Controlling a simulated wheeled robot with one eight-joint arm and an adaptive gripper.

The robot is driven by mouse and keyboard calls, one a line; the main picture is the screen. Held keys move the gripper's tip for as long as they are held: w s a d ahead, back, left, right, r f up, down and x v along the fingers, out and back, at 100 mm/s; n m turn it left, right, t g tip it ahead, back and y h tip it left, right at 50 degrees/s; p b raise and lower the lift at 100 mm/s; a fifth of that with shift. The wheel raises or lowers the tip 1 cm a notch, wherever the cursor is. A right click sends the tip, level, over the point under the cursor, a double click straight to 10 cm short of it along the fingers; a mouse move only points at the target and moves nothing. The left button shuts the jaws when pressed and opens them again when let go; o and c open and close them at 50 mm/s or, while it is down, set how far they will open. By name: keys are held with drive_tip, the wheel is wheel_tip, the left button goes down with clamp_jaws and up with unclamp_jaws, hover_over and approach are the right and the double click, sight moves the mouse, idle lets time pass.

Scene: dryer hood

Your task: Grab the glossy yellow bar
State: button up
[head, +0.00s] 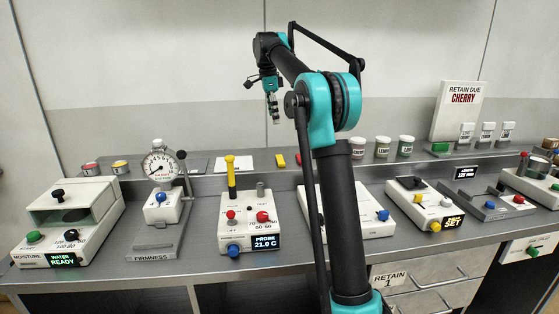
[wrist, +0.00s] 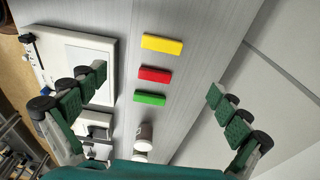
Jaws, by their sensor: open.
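The glossy yellow bar (wrist: 162,44) lies flat in the upper middle of the wrist view, above a red bar and a green bar in a loose row. In the head view the yellow bar (head: 281,160) lies on the raised back shelf, left of my arm. My gripper (head: 272,108) hangs above the shelf, apart from the bar. In the wrist view my gripper (wrist: 158,86) is open and empty, its fingers wide on either side of the row. The yellow bar sits beyond the fingertips in that picture.
The red bar (wrist: 154,74) lies close to the yellow one, with the green bar (wrist: 149,98) below it. White-lidded jars (head: 383,147) stand on the shelf to the right. A yellow-handled probe (head: 231,175) rises at the front left. The wall is behind the shelf.

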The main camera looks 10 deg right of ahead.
hover_over(280, 159)
drive_tip(key=f, duration=0.7)
drive_tip(key=a+f, duration=0.1)
drive_tip(key=f, duration=0.2)
drive_tip(key=shift+s+f, duration=0.1)
drive_tip(key=shift+f, duration=0.2)
drive_tip(key=shift+w+d+f, duration=0.1)
drive_tip(key=shift+d+f, duration=0.05)
drive_tip(key=shift+f, duration=0.75)
drive_tip(key=shift+w+d+f, duration=0.1)
drive_tip(key=shift+d+f, duration=0.05)
drive_tip(key=shift+f, duration=0.7)
drive_tip(key=shift+w+d+f, duration=0.1)
drive_tip(key=shift+d+f, duration=0.05)
drive_tip(key=shift+f, duration=0.75)
drive_tip(key=c, duration=1.2)
drive_tip(key=shift+o, duration=0.2)
drive_tip(key=shift+r, duration=0.1)
